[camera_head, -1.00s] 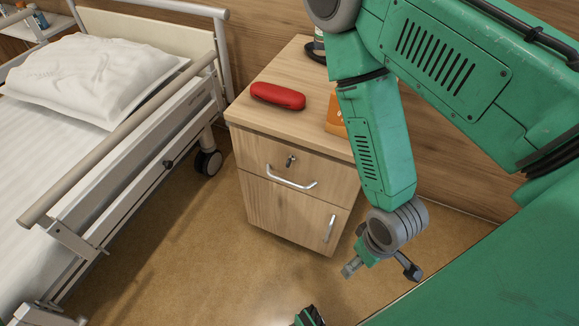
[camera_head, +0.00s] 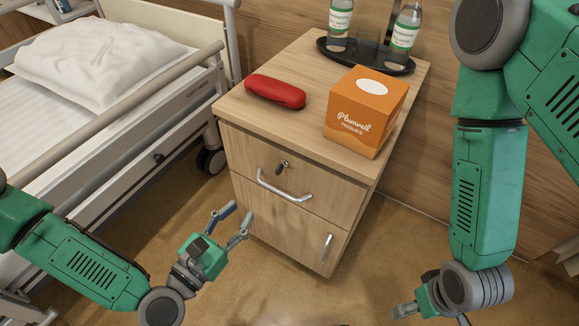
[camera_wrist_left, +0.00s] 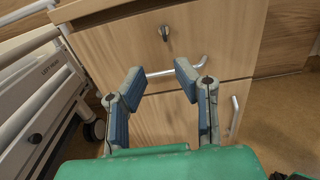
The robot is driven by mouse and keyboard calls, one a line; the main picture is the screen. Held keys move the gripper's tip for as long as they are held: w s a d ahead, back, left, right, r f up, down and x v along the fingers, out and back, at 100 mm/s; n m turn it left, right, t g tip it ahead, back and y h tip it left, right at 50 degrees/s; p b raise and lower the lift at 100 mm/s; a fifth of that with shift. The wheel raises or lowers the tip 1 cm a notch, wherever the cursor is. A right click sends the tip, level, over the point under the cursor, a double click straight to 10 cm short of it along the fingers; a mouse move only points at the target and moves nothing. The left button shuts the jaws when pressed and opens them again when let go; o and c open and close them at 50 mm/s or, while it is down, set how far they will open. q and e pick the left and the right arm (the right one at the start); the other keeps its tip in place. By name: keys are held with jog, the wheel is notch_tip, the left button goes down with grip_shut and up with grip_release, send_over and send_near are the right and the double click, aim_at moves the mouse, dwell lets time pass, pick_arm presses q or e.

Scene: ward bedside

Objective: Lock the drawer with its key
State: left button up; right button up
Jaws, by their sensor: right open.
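The bedside cabinet's top drawer (camera_head: 305,187) looks shut. A small dark key (camera_head: 282,167) sits in the lock above the silver drawer handle (camera_head: 284,187); its exact turn is hard to tell. My left gripper (camera_head: 236,218) is open and empty, in front of the cabinet, lower than the handle and to its left. In the left wrist view the open fingers (camera_wrist_left: 160,76) point at the drawer front, with the key (camera_wrist_left: 164,32) above them and the handle (camera_wrist_left: 175,70) partly behind a finger. My right gripper (camera_head: 428,314) is open, partly cut off at the bottom edge.
On the cabinet top are a red case (camera_head: 275,91), an orange tissue box (camera_head: 367,108) and a dark tray (camera_head: 402,66) with bottles. A lower door with its own handle (camera_head: 326,248) is below the drawer. The bed (camera_head: 130,110) stands left; floor between is clear.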

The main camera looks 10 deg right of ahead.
aim_at(277, 170)
pick_arm(q)
jog(key=b+x, duration=0.2)
jog(key=x, duration=1.1)
jog(key=shift+w+d, duration=0.15)
jog(key=shift+d, duration=0.25)
jog(key=shift+w+d+r, duration=0.1)
jog(key=shift+w+d, duration=0.1)
grip_shut()
